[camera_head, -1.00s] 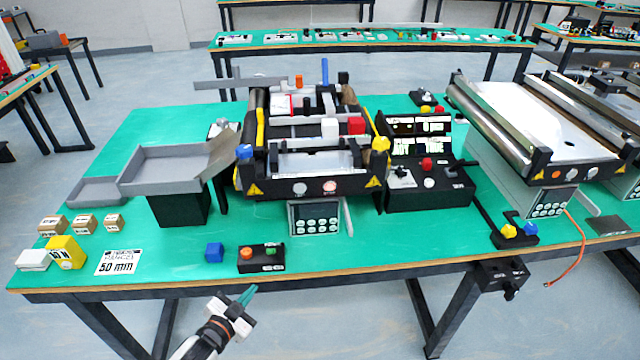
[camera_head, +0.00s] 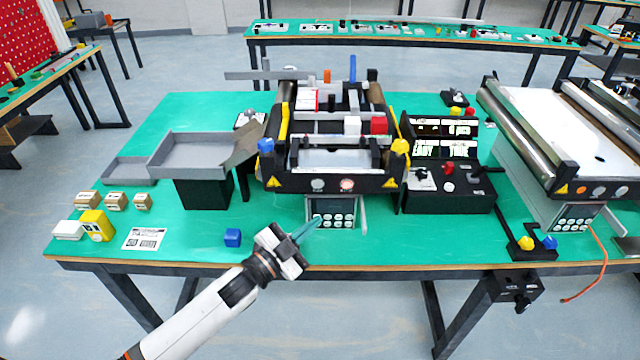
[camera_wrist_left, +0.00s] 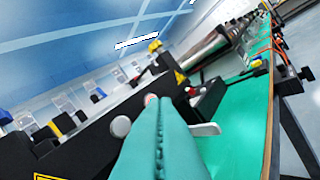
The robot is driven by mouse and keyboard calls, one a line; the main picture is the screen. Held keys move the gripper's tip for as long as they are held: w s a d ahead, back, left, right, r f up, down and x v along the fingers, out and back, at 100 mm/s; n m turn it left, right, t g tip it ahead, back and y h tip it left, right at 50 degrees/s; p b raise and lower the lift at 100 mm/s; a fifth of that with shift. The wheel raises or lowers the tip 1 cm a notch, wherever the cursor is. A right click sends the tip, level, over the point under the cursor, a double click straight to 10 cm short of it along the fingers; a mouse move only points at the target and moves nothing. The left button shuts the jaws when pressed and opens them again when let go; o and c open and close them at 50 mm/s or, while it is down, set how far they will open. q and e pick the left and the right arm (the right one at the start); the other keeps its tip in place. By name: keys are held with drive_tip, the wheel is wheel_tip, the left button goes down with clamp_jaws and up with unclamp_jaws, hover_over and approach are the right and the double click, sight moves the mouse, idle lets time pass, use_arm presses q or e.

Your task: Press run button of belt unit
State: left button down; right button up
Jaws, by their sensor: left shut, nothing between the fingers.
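The belt unit (camera_head: 330,180) stands in the middle of the green table, with a black front bar. The bar carries a pale round button (camera_head: 318,185) and a reddish one (camera_head: 347,184). Below it is a grey keypad panel (camera_head: 335,217) with several pale keys. My left gripper (camera_head: 314,224) is shut and empty, its teal fingertips overlapping the keypad's left part; contact cannot be told. In the left wrist view the shut fingers (camera_wrist_left: 158,112) point at the bar, with the pale button (camera_wrist_left: 121,126) left of them and the reddish button (camera_wrist_left: 150,99) partly hidden at their tips.
A grey tray (camera_head: 205,155) on a black stand is left of the unit. A black control box (camera_head: 448,190) with a screen is right of it. A second conveyor (camera_head: 560,130) stands at the right.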

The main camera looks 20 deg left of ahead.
use_arm(q)
drive_tip(key=shift+w, duration=0.1)
drive_tip(key=b, duration=0.3)
approach(318, 184)
drive_tip(key=w+d+r, duration=0.1)
drive_tip(key=w+d, duration=0.3)
drive_tip(key=shift+w+d, duration=0.15)
drive_tip(key=shift+d, duration=0.1)
drive_tip(key=shift+w+r, duration=0.1)
idle(1.6)
drive_tip(key=shift+w+a, duration=0.1)
drive_tip(key=shift+w, duration=0.2)
